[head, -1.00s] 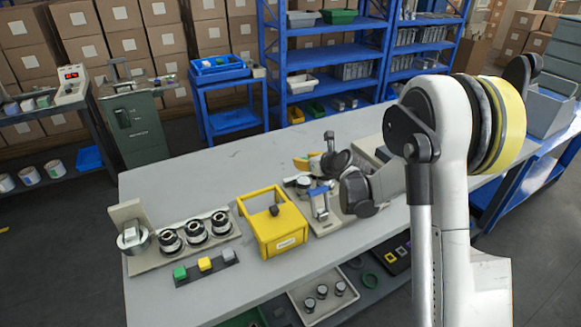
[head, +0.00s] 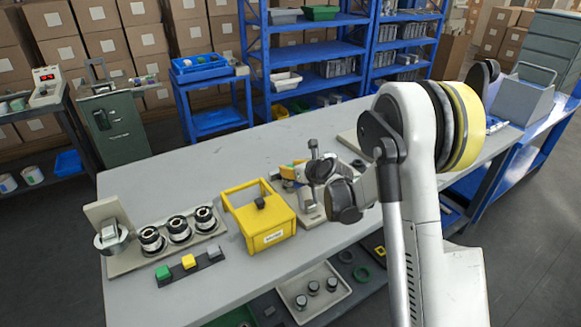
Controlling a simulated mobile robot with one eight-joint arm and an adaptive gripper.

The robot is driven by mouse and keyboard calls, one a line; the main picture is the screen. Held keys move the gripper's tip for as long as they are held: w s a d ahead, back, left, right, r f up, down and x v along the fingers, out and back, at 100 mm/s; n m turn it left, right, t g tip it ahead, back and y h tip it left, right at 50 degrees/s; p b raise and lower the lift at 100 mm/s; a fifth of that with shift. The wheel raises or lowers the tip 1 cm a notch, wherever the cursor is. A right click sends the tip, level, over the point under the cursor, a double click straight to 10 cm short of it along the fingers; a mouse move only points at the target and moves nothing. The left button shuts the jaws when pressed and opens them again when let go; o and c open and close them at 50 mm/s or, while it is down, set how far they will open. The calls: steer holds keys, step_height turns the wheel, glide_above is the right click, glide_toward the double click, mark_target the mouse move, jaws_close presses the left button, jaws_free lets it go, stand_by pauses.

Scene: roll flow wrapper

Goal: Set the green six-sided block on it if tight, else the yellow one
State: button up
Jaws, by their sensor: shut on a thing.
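A green block (head: 163,272) and a yellow block (head: 188,262) sit on a dark strip (head: 176,281) at the front left of the table, with a grey block (head: 213,252) beside them. Their exact shapes are too small to tell. My gripper (head: 296,173) is at the middle of the table, over a grey fixture (head: 312,217) right of the yellow box, well away from the blocks. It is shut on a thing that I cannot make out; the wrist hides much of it. A small orange-yellow part shows by the fingers. I cannot tell which thing "it" is, or whether it is tight.
A yellow open-frame box (head: 265,240) stands left of my gripper. Left of it, a base plate (head: 128,262) holds several black-and-silver round parts and a larger metal cylinder (head: 111,238). A tray (head: 325,298) lies on the lower shelf. The table's back left is clear.

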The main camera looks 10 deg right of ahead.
steer(key=o, duration=0.9)
steer(key=shift+r, duration=0.1)
